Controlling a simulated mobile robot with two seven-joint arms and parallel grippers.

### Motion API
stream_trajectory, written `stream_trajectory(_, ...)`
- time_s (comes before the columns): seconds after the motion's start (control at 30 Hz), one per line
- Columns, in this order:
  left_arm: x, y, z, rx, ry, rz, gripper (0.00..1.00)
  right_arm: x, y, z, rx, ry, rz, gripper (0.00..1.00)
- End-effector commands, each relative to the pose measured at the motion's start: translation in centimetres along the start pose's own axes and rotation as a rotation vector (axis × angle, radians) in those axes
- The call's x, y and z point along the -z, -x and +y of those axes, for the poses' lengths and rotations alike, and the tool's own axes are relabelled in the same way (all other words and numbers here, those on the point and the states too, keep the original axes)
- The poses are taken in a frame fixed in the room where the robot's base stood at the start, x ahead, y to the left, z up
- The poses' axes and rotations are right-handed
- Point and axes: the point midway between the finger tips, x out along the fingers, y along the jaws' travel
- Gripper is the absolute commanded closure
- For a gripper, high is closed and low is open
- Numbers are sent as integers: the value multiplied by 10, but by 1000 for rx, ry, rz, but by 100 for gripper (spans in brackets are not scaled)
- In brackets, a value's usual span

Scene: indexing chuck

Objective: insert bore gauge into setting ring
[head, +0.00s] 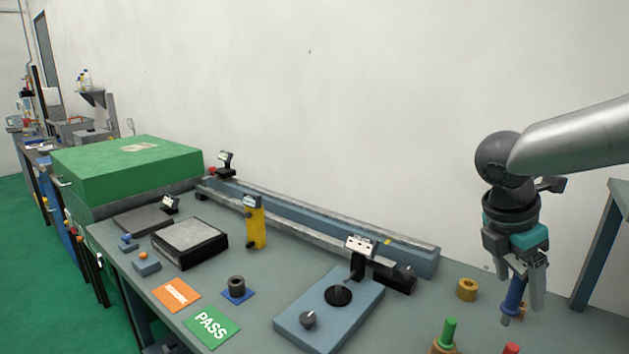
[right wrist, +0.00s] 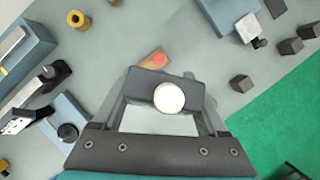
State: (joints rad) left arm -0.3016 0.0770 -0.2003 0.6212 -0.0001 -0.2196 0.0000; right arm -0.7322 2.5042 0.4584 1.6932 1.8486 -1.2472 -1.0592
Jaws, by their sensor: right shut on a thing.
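My right gripper (head: 524,290) is at the right of the head view, pointing down above the bench. It is shut on a blue-handled tool, seemingly the bore gauge (head: 513,296). The tool hangs roughly upright; its lower end is hard to make out. In the right wrist view its pale round end (right wrist: 169,97) shows between the fingers. A dark ring (head: 236,283) stands on a blue square pad at centre left, and a brass ring (head: 467,289) stands left of the gripper. I cannot tell for certain which is the setting ring. My left gripper is not in view.
A blue plate fixture (head: 329,312) with a dark disc and knob is at front centre. A long blue rail (head: 320,215) runs along the wall. Green (head: 449,333) and red-topped (head: 512,349) pieces stand at the front.

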Motion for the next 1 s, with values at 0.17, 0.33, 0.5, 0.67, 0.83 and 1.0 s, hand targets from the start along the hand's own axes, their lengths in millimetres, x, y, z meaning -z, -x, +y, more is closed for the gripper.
stream_trajectory(0.17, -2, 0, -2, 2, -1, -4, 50, 31, 0, -11, 98, -231, 1, 100)
stream_trajectory(0.33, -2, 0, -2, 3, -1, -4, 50, 59, 0, -23, 192, -454, 2, 100)
stream_trajectory(0.5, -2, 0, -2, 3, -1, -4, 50, 87, 0, -34, 287, -682, 3, 100)
stream_trajectory(0.67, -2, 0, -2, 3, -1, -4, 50, 115, 0, -45, 379, -900, 2, 100)
stream_trajectory(0.83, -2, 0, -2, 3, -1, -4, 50, 144, 1, -57, 474, -1134, 3, 100)
stream_trajectory(1.0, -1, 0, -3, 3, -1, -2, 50, 168, 1, -66, 553, -1327, 4, 100)
